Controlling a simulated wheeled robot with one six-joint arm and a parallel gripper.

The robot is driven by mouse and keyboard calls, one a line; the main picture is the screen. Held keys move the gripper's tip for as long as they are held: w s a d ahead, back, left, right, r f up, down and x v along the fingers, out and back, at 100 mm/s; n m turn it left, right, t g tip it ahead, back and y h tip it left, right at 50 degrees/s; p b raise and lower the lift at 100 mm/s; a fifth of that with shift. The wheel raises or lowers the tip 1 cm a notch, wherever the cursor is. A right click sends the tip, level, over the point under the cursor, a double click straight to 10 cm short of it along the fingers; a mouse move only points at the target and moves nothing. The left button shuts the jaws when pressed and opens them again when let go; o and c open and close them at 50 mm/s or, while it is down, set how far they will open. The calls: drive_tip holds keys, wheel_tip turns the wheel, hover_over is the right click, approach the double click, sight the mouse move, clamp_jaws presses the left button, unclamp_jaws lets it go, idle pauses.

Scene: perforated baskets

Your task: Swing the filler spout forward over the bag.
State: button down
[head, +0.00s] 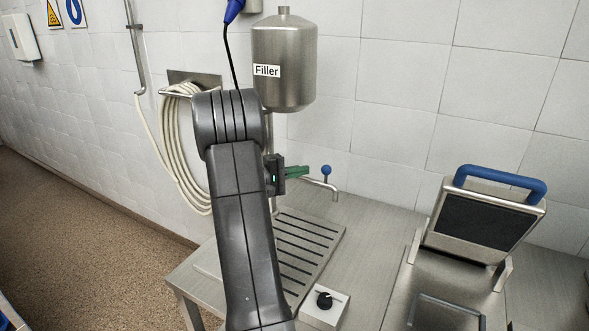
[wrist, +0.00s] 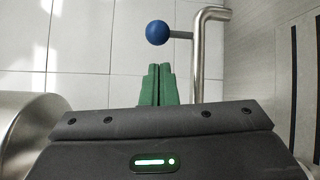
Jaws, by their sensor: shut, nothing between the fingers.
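The filler (head: 285,75) is a steel tank labelled "Filler" on the tiled wall. Its thin steel spout (head: 335,189) points to the right in the head view, its end bent down, with a blue ball knob (head: 326,170) on a short stem. My gripper (head: 309,171) has green fingers, shut and empty, just left of the knob. In the wrist view the fingertips (wrist: 158,66) are together, a small gap short of the blue knob (wrist: 157,32). The spout pipe (wrist: 199,85) runs close beside the fingers on the right, apart from them. I see no bag; my arm hides part of the bench.
A slotted drain grate (head: 308,230) lies on the steel bench below the filler. A control box with a black dial (head: 324,300) stands at the front. A machine with a blue handle (head: 501,182) is on the right. A coiled hose (head: 180,140) hangs left.

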drive_tip(key=p+x, duration=0.1)
drive_tip(key=x, duration=0.4)
drive_tip(key=shift+w+d+p, duration=0.1)
drive_tip(key=shift+d+p, duration=0.25)
drive_tip(key=shift+d, duration=0.1)
